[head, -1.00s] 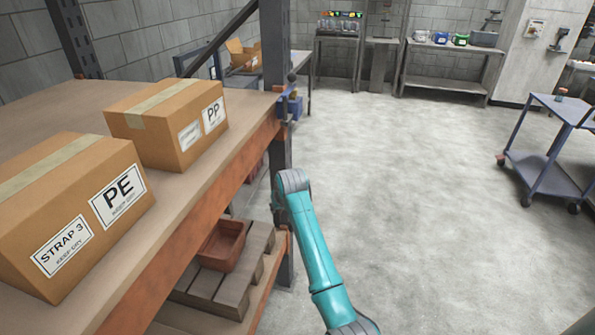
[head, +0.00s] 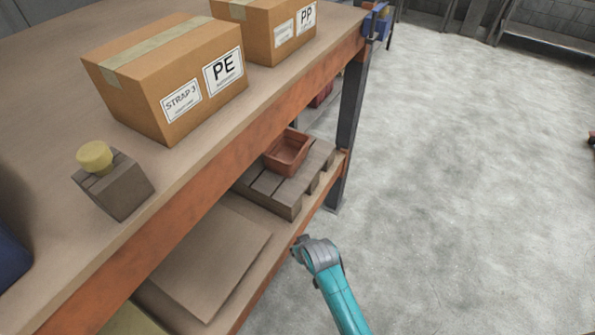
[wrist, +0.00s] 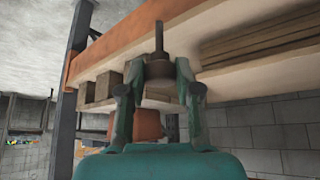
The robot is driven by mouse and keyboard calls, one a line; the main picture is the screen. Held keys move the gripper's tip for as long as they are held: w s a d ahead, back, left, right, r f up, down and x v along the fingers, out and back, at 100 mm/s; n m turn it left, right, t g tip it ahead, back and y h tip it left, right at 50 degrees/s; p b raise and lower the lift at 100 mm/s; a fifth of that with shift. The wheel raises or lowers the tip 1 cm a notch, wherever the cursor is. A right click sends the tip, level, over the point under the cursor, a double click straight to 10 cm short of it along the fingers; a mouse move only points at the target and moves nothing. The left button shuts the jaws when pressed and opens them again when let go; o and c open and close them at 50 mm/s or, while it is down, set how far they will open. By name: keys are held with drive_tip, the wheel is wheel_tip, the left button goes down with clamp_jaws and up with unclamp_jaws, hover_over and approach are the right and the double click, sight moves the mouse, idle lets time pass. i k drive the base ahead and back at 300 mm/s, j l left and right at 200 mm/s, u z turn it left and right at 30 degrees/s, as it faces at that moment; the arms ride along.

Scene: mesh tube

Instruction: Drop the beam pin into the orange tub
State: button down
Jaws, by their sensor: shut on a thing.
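The orange tub (head: 288,152) is a small open box on a wooden pallet on the rack's lower shelf. In the wrist view, which is upside down, an orange-brown shape that looks like the tub (wrist: 150,126) shows partly behind my gripper. My gripper (wrist: 160,70) is shut on the beam pin (wrist: 158,40), a dark piece with a thin shaft and a wider part between the fingers. In the head view my arm's end (head: 318,252) is in front of the lower shelf, nearer than the tub and apart from it. The pin cannot be made out there.
The pallet (head: 273,193) and a flat cardboard sheet (head: 212,260) lie on the lower shelf. The orange shelf beam (head: 205,192) runs above. Cartons (head: 170,80) and a grey block with a yellow knob (head: 112,185) stand on top. A dark post (head: 352,125) rises at the rack's end. Floor at right is clear.

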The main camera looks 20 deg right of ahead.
sight(291, 159)
drive_tip(key=k+u, duration=0.15)
drive_tip(key=u, duration=0.2)
drive_tip(key=k+u, duration=0.1)
drive_tip(key=u, duration=0.25)
drive_tip(key=i+j+u, duration=0.2)
drive_tip(key=i, duration=0.65)
drive_tip(key=i+l, duration=0.35)
drive_tip(key=i+u, duration=0.05)
